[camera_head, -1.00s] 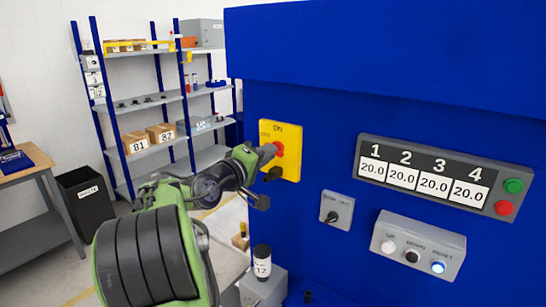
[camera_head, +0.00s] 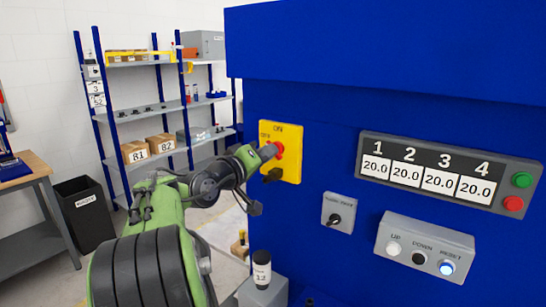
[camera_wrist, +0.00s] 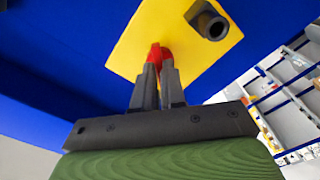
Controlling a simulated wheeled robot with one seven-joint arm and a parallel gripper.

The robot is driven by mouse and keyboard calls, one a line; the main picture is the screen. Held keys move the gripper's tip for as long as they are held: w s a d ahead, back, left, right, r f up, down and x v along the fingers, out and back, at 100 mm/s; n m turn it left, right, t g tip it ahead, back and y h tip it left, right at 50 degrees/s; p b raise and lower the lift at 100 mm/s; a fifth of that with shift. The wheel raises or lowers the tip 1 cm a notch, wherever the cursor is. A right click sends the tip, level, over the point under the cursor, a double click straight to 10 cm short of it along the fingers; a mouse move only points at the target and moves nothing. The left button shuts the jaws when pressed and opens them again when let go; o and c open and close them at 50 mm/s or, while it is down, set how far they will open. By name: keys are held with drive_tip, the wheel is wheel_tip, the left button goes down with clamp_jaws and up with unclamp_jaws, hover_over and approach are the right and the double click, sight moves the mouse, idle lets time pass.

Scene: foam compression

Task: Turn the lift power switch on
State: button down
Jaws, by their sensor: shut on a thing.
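The lift power switch is a red knob (camera_head: 280,148) on a yellow plate (camera_head: 291,150) marked ON at its top, fixed to the blue machine face. My gripper (camera_head: 270,152) reaches it from the left. In the wrist view, my gripper (camera_wrist: 158,68) has its two fingers close together with the red knob (camera_wrist: 155,52) between their tips, in front of the yellow plate (camera_wrist: 140,45). The fingers hide most of the knob, so its turned position cannot be told. A black hollow part (camera_wrist: 208,20) sticks out of the plate beside it; it also shows below the knob in the head view (camera_head: 272,175).
A small grey switch box (camera_head: 338,213), a button box (camera_head: 425,246) with a lit RESET button and a display panel (camera_head: 450,172) reading 20.0 sit to the right. A dark-capped container (camera_head: 262,268) stands below. Shelving (camera_head: 160,100) and a black bin (camera_head: 85,212) are at left.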

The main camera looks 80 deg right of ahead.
drive_tip(key=shift+f+m+b, duration=0.1)
drive_tip(key=shift+m+b, duration=1.4)
drive_tip(key=shift+m, duration=0.3)
drive_tip(key=shift+f+m+b, duration=0.1)
drive_tip(key=shift+m+b, duration=0.55)
drive_tip(key=shift+m, duration=0.05)
drive_tip(key=m+b, duration=0.3)
drive_tip(key=m, duration=0.1)
drive_tip(key=shift+m, duration=0.4)
drive_tip(key=shift+c, duration=2.2)
unclamp_jaws()
drive_tip(key=shift+r, duration=0.2)
drive_tip(key=b+v, duration=0.1)
drive_tip(key=v, duration=0.6)
drive_tip(key=shift+b, duration=0.35)
